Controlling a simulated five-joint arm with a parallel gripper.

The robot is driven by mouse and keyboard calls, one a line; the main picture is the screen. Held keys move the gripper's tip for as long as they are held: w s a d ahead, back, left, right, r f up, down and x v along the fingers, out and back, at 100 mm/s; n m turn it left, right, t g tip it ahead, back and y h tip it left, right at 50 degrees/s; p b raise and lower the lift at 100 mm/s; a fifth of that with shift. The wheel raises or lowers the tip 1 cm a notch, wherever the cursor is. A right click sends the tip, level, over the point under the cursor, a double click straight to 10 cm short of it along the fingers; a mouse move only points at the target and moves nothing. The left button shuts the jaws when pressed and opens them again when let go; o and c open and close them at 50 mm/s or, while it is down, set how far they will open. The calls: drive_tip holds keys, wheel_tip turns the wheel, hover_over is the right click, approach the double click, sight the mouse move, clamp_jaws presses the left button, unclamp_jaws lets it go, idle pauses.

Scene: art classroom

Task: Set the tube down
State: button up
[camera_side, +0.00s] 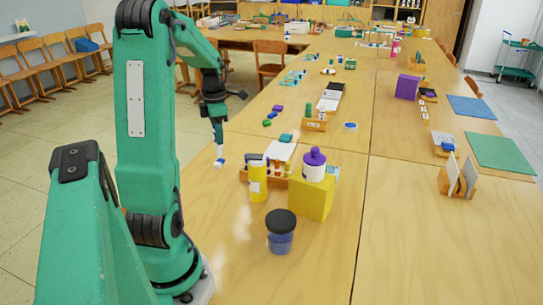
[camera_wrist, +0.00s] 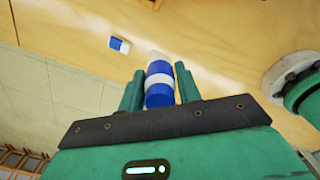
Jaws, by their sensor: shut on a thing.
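The tube (camera_wrist: 159,84) is banded in blue and white. In the wrist view it sits between the two green fingers of my gripper (camera_wrist: 158,88), which is shut on it, with its white end pointing away from me. In the side view my gripper (camera_side: 216,112) points down over the left edge of the table, and the pale tube (camera_side: 219,136) hangs below the fingers, roughly upright. I cannot tell whether its lower end touches the table.
A small blue and white block (camera_wrist: 120,44) lies on the table (camera_side: 320,270) near the tube. To the right stand a wooden rack (camera_side: 243,175), a yellow tube (camera_side: 258,183), a yellow box (camera_side: 313,198) bearing a purple-capped bottle (camera_side: 314,164), and a black-lidded jar (camera_side: 281,234). The right front tabletop is clear.

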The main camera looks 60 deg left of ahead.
drive_tip(key=w+a, duration=0.4)
drive_tip(key=w, duration=0.5)
drive_tip(key=w+a+r, duration=0.1)
drive_tip(key=w+a, duration=0.2)
drive_tip(key=w, duration=0.5)
drive_tip(key=shift+w+a+r, duration=0.2)
drive_tip(key=shift+w+a, duration=0.15)
drive_tip(key=shift+a, duration=0.05)
drive_tip(key=s+a+f, duration=0.5)
drive_tip(key=a+f, duration=0.2)
drive_tip(key=a, duration=0.3)
drive_tip(key=shift+a, duration=0.3)
drive_tip(key=shift+f, duration=0.15)
drive_tip(key=shift+f, duration=1.9)
